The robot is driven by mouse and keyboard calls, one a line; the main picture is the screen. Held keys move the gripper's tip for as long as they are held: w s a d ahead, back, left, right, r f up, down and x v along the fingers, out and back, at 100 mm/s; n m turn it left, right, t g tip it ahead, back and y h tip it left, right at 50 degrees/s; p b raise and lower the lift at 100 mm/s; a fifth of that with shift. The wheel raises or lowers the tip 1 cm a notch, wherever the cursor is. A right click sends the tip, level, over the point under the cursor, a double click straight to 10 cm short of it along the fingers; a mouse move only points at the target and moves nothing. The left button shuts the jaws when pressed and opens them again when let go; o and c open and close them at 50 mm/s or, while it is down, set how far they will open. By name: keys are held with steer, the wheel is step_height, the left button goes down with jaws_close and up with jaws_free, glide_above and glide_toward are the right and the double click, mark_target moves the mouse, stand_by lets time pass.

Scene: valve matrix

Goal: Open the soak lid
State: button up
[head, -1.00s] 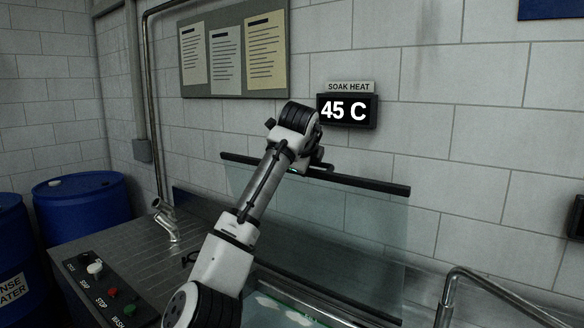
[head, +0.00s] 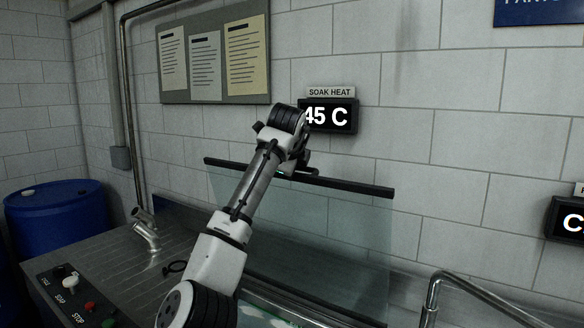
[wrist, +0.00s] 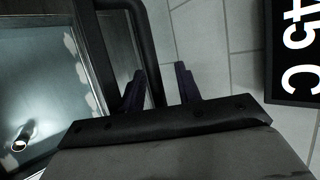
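The soak lid (head: 335,225) is a clear glass panel with a black bar (head: 350,186) along its top edge. In the head view it stands raised and steep behind the tank, close to the tiled wall. My gripper (head: 303,171) is at the top bar, partly hidden by my own wrist. In the wrist view, the two dark fingers of my gripper (wrist: 159,68) stand apart on either side of a black handle bar (wrist: 146,35). A gap shows between that bar and the right finger.
The SOAK HEAT display (head: 328,117), reading 45 C, is on the wall just above my gripper. A button panel (head: 75,295) and a faucet (head: 146,232) are at left. A metal rail (head: 470,285) is at lower right. A blue barrel (head: 58,215) stands far left.

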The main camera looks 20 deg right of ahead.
steer(key=b+v, duration=0.4)
steer(key=v, duration=0.9)
steer(key=shift+s+r, duration=0.25)
steer(key=shift+s, duration=0.05)
steer(key=shift+w+a, duration=0.1)
steer(key=shift+a, duration=0.05)
